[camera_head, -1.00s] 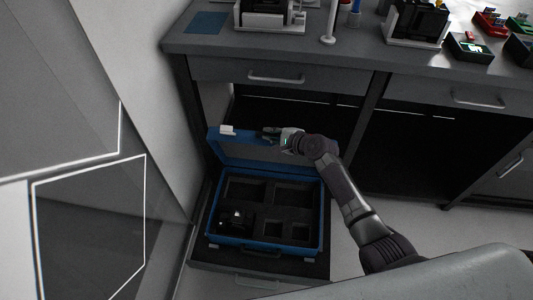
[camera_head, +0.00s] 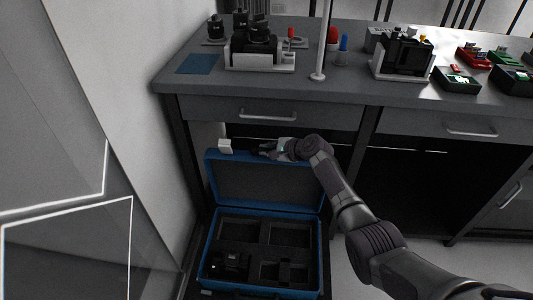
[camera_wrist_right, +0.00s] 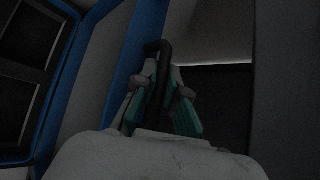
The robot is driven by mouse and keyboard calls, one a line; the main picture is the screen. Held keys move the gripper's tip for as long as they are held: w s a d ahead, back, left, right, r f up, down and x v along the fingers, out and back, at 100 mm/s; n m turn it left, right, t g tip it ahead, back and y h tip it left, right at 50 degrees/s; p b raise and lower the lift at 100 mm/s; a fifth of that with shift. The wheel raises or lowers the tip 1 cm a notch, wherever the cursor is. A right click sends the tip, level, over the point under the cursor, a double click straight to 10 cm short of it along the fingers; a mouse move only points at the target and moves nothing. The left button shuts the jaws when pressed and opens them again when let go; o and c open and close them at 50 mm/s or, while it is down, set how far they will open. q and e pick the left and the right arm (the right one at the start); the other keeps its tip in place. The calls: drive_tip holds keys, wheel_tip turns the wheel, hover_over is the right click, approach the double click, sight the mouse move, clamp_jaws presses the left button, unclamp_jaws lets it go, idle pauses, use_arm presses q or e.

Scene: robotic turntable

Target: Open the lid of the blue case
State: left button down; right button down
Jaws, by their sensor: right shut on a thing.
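The blue case (camera_head: 210,235) sits low in front of the workbench with its lid (camera_head: 262,183) raised, standing roughly upright at the back. The dark foam inside the case is exposed, with several recesses and a black object (camera_head: 229,264) in the left one. My right gripper (camera_head: 266,151) is at the lid's top edge. In the right wrist view its fingers (camera_wrist_right: 163,98) close around a dark curved handle (camera_wrist_right: 158,47) beside the blue lid edge (camera_wrist_right: 128,62). My left gripper is not in view.
The grey workbench (camera_head: 330,93) with drawers stands behind the case and carries devices and small trays. A white wall and a dark glass panel (camera_head: 65,245) are at the left. Open floor (camera_head: 350,270) lies right of the case.

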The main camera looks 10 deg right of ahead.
drive_tip(key=c, duration=1.5)
unclamp_jaws()
drive_tip(key=v, duration=1.2)
